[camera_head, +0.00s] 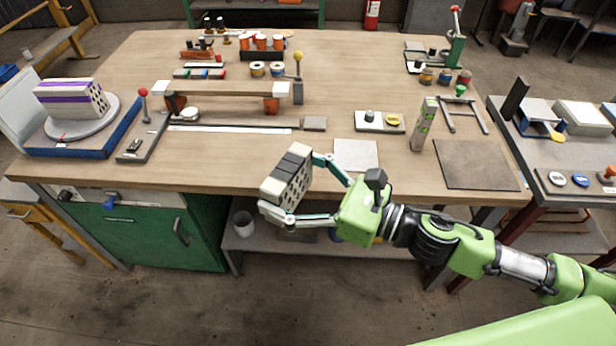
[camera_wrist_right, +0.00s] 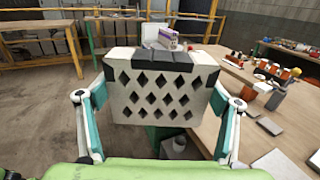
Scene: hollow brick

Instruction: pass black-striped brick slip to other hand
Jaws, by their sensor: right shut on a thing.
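The black-striped brick slip (camera_head: 287,177) is a pale block with rows of diamond holes and black bands on its top edge. My right gripper (camera_head: 306,189) is shut on it and holds it off the table, at the front edge of the workbench. The right wrist view shows its holed face (camera_wrist_right: 160,98) between the two fingers of my right gripper (camera_wrist_right: 161,103), with black bands along the top. The fingertips press on its two ends. My left gripper is not in view.
The wooden workbench (camera_head: 330,75) holds several tools and parts. A purple-striped holed brick (camera_head: 72,98) sits on a round turntable at the left. A pale block with green marks (camera_head: 423,124) stands upright at the right. A brown square plate (camera_head: 475,164) lies near the right front corner.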

